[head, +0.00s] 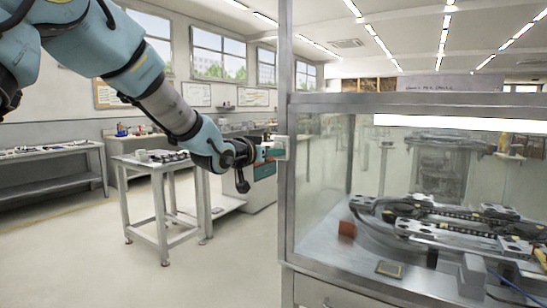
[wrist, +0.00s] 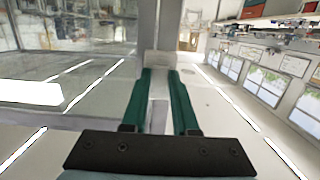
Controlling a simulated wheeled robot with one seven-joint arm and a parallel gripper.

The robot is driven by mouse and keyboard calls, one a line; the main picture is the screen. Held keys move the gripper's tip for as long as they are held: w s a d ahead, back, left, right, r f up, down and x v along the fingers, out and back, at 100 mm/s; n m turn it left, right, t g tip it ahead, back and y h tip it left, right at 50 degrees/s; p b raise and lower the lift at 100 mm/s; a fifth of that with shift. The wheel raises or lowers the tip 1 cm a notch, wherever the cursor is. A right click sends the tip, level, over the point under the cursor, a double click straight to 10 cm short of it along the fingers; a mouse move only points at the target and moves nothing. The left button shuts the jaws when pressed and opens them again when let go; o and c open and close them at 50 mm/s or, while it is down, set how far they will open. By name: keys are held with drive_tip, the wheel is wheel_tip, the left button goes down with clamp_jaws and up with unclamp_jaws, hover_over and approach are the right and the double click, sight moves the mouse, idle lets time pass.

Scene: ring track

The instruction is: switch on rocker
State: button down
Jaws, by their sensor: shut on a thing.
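A small white block (head: 281,146), apparently the rocker switch housing, is on the metal corner post of the glass cabinet (head: 284,60). My gripper (head: 268,153) reaches it from the left, at about its height. In the wrist view the two green fingers of my gripper (wrist: 161,72) point at the pale block (wrist: 159,60), with their tips at its sides. The fingers are shut on the block. The rocker face and its on or off position cannot be made out; the fingertips partly hide the block.
The cabinet holds a ring track (head: 440,222) behind glass, with a brown block (head: 347,229) inside. A small metal table (head: 150,165) with parts stands left of the cabinet. A long workbench (head: 50,155) lies along the left wall. The floor in front is clear.

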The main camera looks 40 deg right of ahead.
drive_tip(key=c, duration=0.7)
unclamp_jaws()
drive_tip(key=b+v, duration=0.2)
drive_tip(key=v, duration=0.8)
drive_tip(key=shift+s+a, duration=0.1)
drive_tip(key=shift+a, duration=0.3)
